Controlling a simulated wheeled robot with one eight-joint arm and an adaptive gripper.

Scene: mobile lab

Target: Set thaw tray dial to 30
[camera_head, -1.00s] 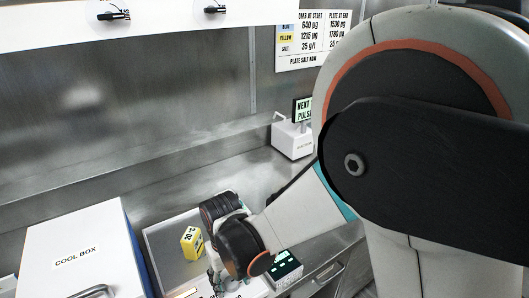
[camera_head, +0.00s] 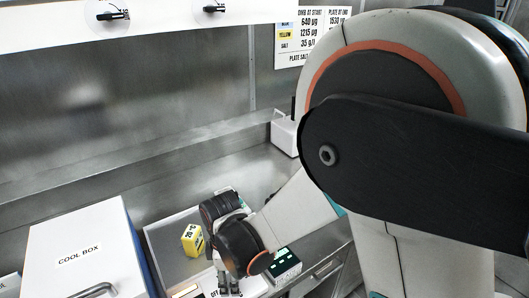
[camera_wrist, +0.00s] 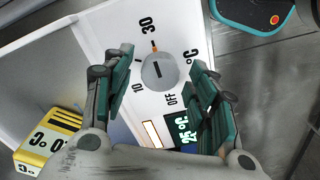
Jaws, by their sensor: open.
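The thaw tray's dial (camera_wrist: 160,72) is a round grey knob on a white panel (camera_wrist: 101,32) in the wrist view. Its face has a dark line pointing roughly toward 30, with an orange mark at the rim on that side. The labels 10, 30 and Off surround it. My gripper (camera_wrist: 162,62) is open, its fingers on either side of the dial with visible gaps. A lit display (camera_wrist: 183,131) reads 25 °C. In the head view my gripper (camera_head: 229,287) points down over the panel, and the dial is hidden. The metal tray (camera_head: 161,244) lies behind.
A yellow block (camera_head: 192,240) marked 20 °C stands on the tray, near the gripper. A white cool box (camera_head: 75,232) stands to the left. A dark device with green digits (camera_head: 284,264) is to the right. A white instrument (camera_head: 284,134) stands at the back.

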